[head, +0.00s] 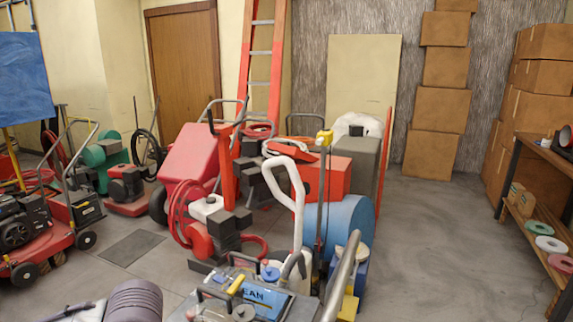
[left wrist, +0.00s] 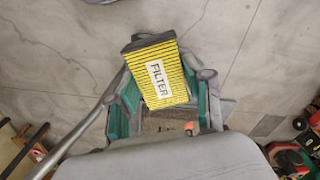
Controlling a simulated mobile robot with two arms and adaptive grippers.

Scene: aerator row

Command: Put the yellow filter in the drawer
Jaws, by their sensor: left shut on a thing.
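The yellow filter (left wrist: 161,70) shows in the left wrist view, a box with black stripes, a dark end and a white label reading FILTER. My left gripper (left wrist: 160,88), with teal and grey fingers, is shut on it, one finger on each side. The filter is held above the grey concrete floor. The head view shows neither the filter nor my left gripper. My right gripper is in neither view. I cannot make out a drawer in either view.
In the head view, machines crowd the middle, including a red one (head: 192,164) and a blue tank (head: 347,224). A wooden shelf (head: 545,205) stands at the right, near stacked cardboard boxes (head: 437,110). The floor (head: 440,240) left of the shelf is clear.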

